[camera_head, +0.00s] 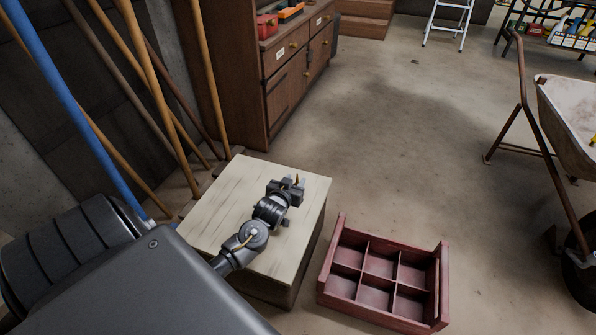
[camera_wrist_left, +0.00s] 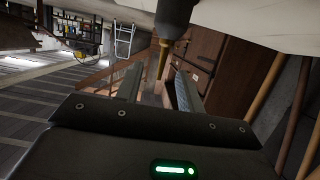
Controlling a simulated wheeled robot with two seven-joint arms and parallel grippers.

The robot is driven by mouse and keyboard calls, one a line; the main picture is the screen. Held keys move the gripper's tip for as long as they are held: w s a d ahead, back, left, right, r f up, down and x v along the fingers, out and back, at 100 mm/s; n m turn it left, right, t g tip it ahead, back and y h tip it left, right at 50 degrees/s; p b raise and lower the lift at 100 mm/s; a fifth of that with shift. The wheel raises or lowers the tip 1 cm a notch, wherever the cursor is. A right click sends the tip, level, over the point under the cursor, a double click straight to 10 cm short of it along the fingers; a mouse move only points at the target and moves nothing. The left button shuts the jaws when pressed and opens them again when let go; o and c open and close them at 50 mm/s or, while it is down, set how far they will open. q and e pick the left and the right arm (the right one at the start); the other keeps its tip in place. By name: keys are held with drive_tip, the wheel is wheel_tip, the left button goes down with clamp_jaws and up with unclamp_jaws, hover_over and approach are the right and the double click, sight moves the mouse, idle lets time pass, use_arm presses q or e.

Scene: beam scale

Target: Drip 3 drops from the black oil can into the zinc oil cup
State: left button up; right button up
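The pale wooden block table (camera_head: 215,195) stands in front of me. My left gripper (camera_head: 293,190) is low over its top, toward the right edge. In the left wrist view the two fingers (camera_wrist_left: 158,85) stand apart with a gap between them. The black oil can (camera_wrist_left: 176,14) shows at the top of that view, at the fingertips, with its thin brass spout (camera_wrist_left: 162,62) in line with the gap. In the head view only the spout tip (camera_head: 297,178) shows clearly, pointing up by the gripper. I cannot make out the zinc oil cup. My right gripper is not in view.
A red crate with several compartments (camera_head: 341,240) is on the floor right of the table. A brown cabinet (camera_head: 285,90) stands behind, and long poles (camera_head: 150,90) lean at the left. A wheelbarrow (camera_head: 570,120) is at the right. The middle floor is clear.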

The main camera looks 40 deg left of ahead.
sight(297, 178)
use_arm(q)
drive_tip(key=b+x, duration=0.3)
drive_tip(key=x, duration=0.2)
drive_tip(key=shift+w+a, duration=0.1)
drive_tip(key=shift+w, duration=0.05)
drive_tip(key=shift+c, duration=0.4)
clamp_jaws()
